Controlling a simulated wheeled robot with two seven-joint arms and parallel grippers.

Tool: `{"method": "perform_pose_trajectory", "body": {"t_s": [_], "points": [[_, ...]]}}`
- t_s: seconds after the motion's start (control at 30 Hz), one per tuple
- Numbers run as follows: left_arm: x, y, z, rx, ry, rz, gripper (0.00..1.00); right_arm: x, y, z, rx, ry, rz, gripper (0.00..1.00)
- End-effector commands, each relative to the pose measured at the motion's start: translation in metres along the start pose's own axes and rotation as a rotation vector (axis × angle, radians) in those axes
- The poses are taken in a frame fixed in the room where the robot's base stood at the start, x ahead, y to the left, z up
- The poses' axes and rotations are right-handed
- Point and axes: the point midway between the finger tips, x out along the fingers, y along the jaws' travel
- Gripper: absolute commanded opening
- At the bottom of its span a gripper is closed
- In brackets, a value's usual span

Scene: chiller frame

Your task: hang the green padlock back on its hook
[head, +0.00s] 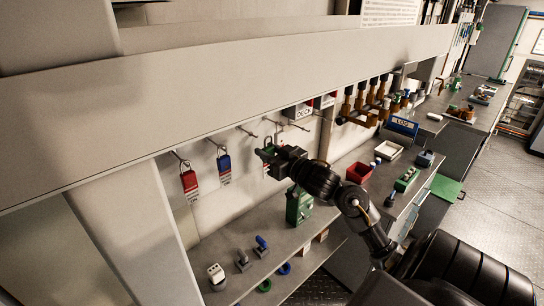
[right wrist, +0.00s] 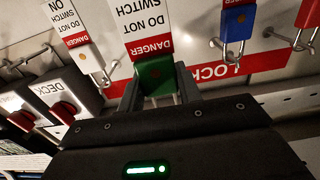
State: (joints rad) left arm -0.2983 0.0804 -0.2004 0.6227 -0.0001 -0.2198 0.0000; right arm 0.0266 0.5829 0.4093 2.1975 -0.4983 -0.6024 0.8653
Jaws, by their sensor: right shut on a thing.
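The green padlock (right wrist: 156,78) with its white and red danger tag (right wrist: 147,28) is between the fingers of my right gripper (right wrist: 158,84), which is shut on it. In the head view my right gripper (head: 272,156) reaches the wall panel below the row of hooks, and a bit of the green padlock (head: 268,149) shows at its tip. A bare hook (head: 247,131) sticks out just above and left of the gripper. The padlock's shackle is mostly hidden by the gripper, so I cannot tell whether it touches a hook. My left gripper is not in view.
A red padlock (head: 189,181) and a blue padlock (head: 224,163) hang on hooks to the left. More hooks and a DECK box (head: 298,111) are to the right. Below, the shelf (head: 228,243) holds a green box (head: 299,204) and several small items.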

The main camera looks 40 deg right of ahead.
Motion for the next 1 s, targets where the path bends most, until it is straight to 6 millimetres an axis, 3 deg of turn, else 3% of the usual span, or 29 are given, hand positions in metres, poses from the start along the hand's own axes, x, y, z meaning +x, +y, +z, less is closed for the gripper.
{"method": "perform_pose_trajectory", "body": {"t_s": [0.8,1.0], "points": [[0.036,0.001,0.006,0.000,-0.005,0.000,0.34,0.053,0.000,0.005,-0.001,0.004,0.000,0.03],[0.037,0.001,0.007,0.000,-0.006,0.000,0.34,0.062,-0.001,0.009,0.000,0.002,-0.001,0.03]]}}
